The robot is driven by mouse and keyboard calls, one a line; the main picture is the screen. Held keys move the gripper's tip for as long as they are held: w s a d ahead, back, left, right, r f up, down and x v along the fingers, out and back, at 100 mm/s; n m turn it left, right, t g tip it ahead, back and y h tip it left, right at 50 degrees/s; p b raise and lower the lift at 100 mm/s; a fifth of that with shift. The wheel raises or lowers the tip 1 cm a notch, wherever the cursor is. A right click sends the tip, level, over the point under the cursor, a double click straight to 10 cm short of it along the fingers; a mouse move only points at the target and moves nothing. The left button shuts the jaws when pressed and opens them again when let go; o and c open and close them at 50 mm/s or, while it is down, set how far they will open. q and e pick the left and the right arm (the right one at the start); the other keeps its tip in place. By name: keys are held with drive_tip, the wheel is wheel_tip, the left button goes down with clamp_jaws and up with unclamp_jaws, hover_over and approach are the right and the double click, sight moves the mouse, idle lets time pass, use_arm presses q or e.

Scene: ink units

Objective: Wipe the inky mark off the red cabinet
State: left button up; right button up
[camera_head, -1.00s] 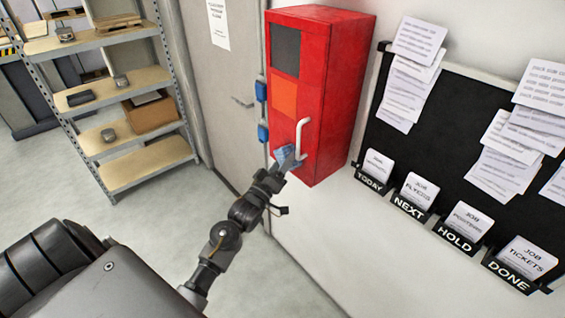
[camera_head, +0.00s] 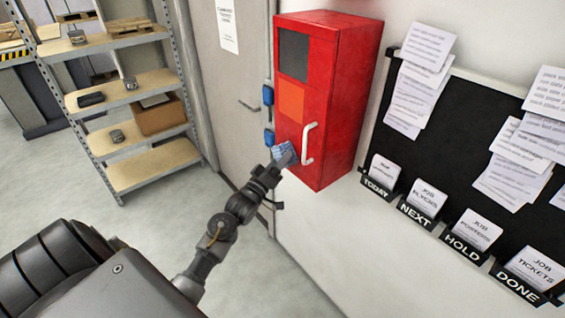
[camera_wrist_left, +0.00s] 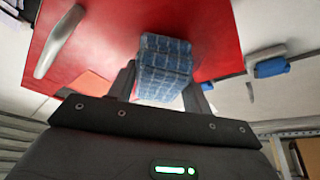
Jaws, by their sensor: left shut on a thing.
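The red cabinet (camera_head: 338,100) hangs on the white wall, with a dark panel, an orange panel and a white handle (camera_head: 309,143) on its front. My left gripper (camera_head: 277,162) is shut on a blue checked cloth (camera_head: 284,152) at the lower left of the cabinet front. In the left wrist view the cloth (camera_wrist_left: 165,66) sticks out between the fingers and overlaps the red cabinet face (camera_wrist_left: 110,38); I cannot tell if it touches. The handle (camera_wrist_left: 60,41) stands beside it. No inky mark shows; the cloth may hide it. My right gripper is not in view.
A black board (camera_head: 470,140) with papers and labelled card pockets is to the right of the cabinet. A grey door (camera_head: 228,95) with blue wall boxes (camera_head: 268,95) beside it is on the left. Metal shelves (camera_head: 150,172) stand further left. Open floor lies between.

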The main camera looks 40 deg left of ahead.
use_arm(q)
drive_tip(key=shift+w+a, duration=0.2)
drive_tip(key=shift+a, duration=0.4)
drive_tip(key=shift+w+a, duration=0.2)
drive_tip(key=shift+a, duration=0.4)
drive_tip(key=shift+w+a+b, duration=0.2)
drive_tip(key=shift+w+a, duration=0.05)
drive_tip(key=shift+a, duration=0.55)
drive_tip(key=shift+w+a+b, duration=0.15)
drive_tip(key=shift+w+a, duration=0.05)
drive_tip(key=shift+a, duration=0.6)
drive_tip(key=shift+r+p, duration=0.85)
drive_tip(key=shift+r, duration=0.1)
drive_tip(key=shift+d, duration=0.1)
